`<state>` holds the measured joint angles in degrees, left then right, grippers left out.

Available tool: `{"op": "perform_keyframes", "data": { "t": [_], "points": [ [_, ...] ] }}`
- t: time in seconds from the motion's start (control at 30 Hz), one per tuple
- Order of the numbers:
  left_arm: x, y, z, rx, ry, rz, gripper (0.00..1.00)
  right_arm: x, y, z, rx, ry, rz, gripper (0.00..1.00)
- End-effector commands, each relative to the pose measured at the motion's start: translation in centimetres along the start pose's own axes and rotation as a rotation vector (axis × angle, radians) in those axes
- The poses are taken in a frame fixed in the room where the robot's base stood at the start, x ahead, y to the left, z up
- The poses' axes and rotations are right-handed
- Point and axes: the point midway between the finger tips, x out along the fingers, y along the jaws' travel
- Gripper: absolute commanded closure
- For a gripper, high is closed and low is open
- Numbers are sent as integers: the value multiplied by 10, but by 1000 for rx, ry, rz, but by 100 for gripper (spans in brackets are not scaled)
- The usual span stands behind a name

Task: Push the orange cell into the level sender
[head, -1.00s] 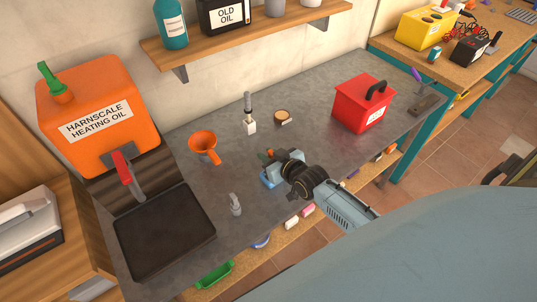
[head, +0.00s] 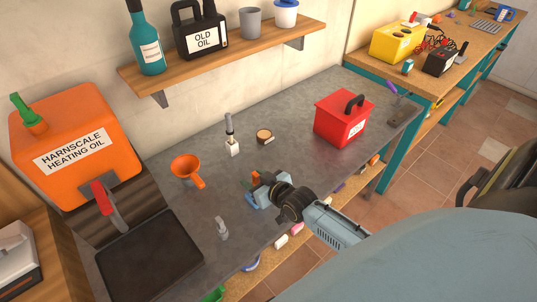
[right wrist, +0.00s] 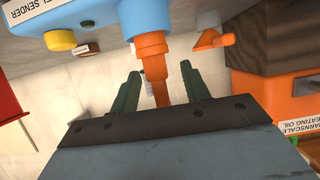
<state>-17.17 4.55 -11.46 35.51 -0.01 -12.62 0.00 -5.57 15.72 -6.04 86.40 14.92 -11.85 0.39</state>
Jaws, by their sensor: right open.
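The level sender (head: 258,197) is a light blue box on the grey bench in the head view. In the right wrist view its labelled body (right wrist: 90,12) is at the top left, with a yellow knob on it. The orange cell (right wrist: 150,45) shows by the sender, in line with the gap between my fingers. I cannot tell how deep it sits or whether a finger touches it. My right gripper (right wrist: 160,88) is open, its green fingers apart. In the head view it is right at the sender and partly hides it. My left gripper is out of view.
An orange funnel (head: 187,170), a small metal fitting (head: 221,228) and a white-bodied probe (head: 231,140) stand around the sender. A red box (head: 343,118) is at the right, a black tray (head: 150,262) and orange oil tank (head: 62,140) at the left.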

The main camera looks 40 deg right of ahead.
Motion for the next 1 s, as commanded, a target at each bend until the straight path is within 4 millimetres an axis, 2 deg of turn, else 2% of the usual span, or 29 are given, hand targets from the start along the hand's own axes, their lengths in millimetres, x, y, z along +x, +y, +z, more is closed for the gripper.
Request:
{"op": "perform_keyframes", "data": {
  "t": [0.3, 0.5, 0.7, 1.0],
  "points": [
    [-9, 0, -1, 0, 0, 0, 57, -65, 0, 0, -1, -2, -1, 54],
    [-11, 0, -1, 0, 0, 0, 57, -101, 0, 0, -1, -1, -1, 54],
    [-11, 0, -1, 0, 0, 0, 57, -119, 0, -1, -1, 1, 0, 54],
    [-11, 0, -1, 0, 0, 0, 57, -123, 0, -1, -1, 1, 0, 54]
  ]
}}
